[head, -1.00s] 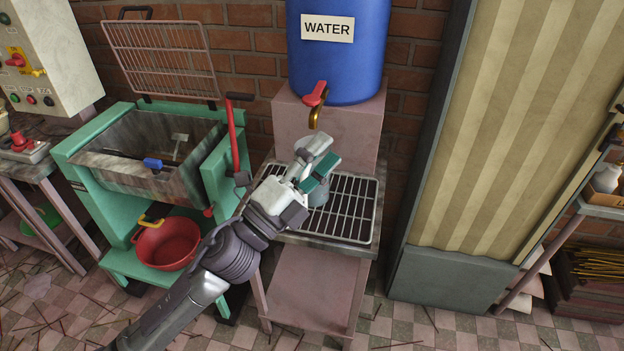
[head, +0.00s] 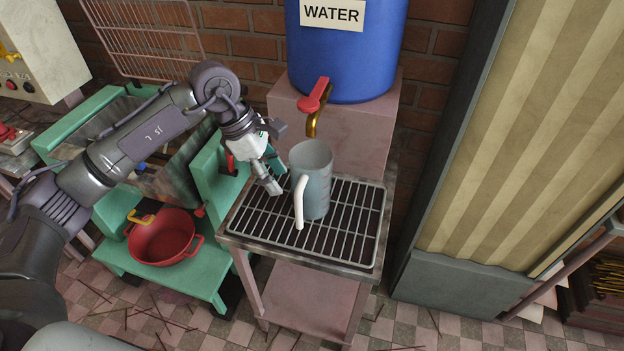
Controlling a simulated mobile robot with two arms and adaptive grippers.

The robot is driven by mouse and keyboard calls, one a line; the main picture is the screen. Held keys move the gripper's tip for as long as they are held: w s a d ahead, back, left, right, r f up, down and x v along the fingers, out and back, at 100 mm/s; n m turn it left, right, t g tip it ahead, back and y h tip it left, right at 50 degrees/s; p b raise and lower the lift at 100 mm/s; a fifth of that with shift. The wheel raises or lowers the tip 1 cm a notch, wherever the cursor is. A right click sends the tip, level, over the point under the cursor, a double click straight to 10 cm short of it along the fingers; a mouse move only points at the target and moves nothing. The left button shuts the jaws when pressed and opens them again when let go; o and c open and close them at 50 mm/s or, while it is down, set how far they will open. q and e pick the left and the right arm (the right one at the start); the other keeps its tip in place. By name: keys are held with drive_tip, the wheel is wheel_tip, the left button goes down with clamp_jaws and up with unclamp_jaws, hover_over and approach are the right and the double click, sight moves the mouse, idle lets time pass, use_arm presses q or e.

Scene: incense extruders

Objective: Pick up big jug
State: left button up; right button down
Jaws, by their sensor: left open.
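The big jug (head: 316,188) is a grey, translucent measuring jug with a white handle on its front left. It stands upright on the metal drain rack (head: 348,239), below and slightly in front of the water tap (head: 314,105). My left gripper (head: 275,175) is open, just left of the jug near its handle, with its fingers pointing down toward the rack. Nothing shows between its fingers, and it looks apart from the jug. My right gripper is out of view.
A blue water barrel (head: 348,60) with a red-handled tap stands on a pink block behind the rack. A green machine (head: 208,183) with a metal trough is at left, with a red pot (head: 165,239) on its lower shelf. A striped panel (head: 510,120) stands at right.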

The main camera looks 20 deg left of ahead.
sight(299, 211)
use_arm(q)
drive_tip(key=p+x, duration=0.1)
drive_tip(key=x, duration=0.2)
drive_tip(key=p+x, duration=0.1)
drive_tip(key=x, duration=0.3)
drive_tip(key=p+x, duration=0.1)
drive_tip(key=x, duration=0.2)
drive_tip(key=shift+s+d+f, duration=0.2)
drive_tip(key=shift+d, duration=0.05)
drive_tip(key=shift+d+f, duration=0.15)
drive_tip(key=shift+f, duration=0.25)
drive_tip(key=shift+w+f, duration=0.1)
drive_tip(key=shift+f, duration=0.05)
clamp_jaws()
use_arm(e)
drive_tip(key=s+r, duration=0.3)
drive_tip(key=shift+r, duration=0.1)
